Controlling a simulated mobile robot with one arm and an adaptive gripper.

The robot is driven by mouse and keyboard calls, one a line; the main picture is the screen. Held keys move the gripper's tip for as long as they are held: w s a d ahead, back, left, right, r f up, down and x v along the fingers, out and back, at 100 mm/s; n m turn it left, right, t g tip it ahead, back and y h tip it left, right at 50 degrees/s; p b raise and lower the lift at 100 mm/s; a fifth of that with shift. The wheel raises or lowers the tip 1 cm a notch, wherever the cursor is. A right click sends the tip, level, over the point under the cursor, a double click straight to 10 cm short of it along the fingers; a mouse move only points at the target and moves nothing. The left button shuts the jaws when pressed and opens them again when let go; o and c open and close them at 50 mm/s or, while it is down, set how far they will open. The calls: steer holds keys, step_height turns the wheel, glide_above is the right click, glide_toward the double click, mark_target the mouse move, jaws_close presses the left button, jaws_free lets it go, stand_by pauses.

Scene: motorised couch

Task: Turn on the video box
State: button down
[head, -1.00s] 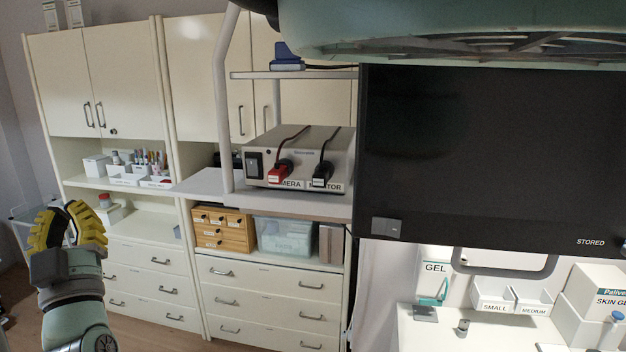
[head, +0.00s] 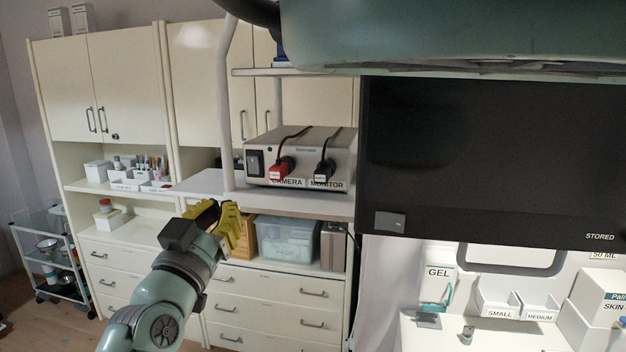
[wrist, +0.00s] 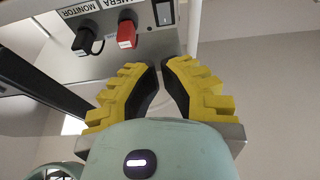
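The video box (head: 325,145) is a grey case on the cart shelf, with a red CAMERA plug (head: 282,168) and a black MONITOR plug (head: 324,171) in its front. Its dark rocker switch (head: 254,162) is at the front's left end; I cannot tell its position. In the upside-down wrist view the switch (wrist: 164,13) shows at the top edge, past my fingertips. My gripper (head: 220,207), with yellow ribbed fingers, is below and left of the switch, apart from the box. In the wrist view my gripper (wrist: 160,63) is empty, its fingertips nearly together.
The cart shelf (head: 210,183) under the box juts out above my gripper. A large dark monitor (head: 450,160) stands to the right. A white cart post (head: 224,110) rises left of the box. Cabinets (head: 100,90) line the back wall, and a small trolley (head: 45,255) stands far left.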

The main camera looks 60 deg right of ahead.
steer(key=shift+d, duration=0.1)
steer(key=p, duration=0.6)
glide_toward(259, 153)
steer(key=x, duration=0.5)
steer(key=shift+d+r, duration=0.15)
steer(key=shift+d, duration=0.05)
steer(key=shift+x, duration=0.85)
steer(key=shift+w+b, duration=0.15)
steer(key=shift+b, duration=0.15)
steer(key=shift+w+d+f+b, duration=0.1)
steer(key=shift+f+b, duration=0.15)
steer(key=shift+b, duration=0.25)
steer(key=shift+d+r, duration=0.15)
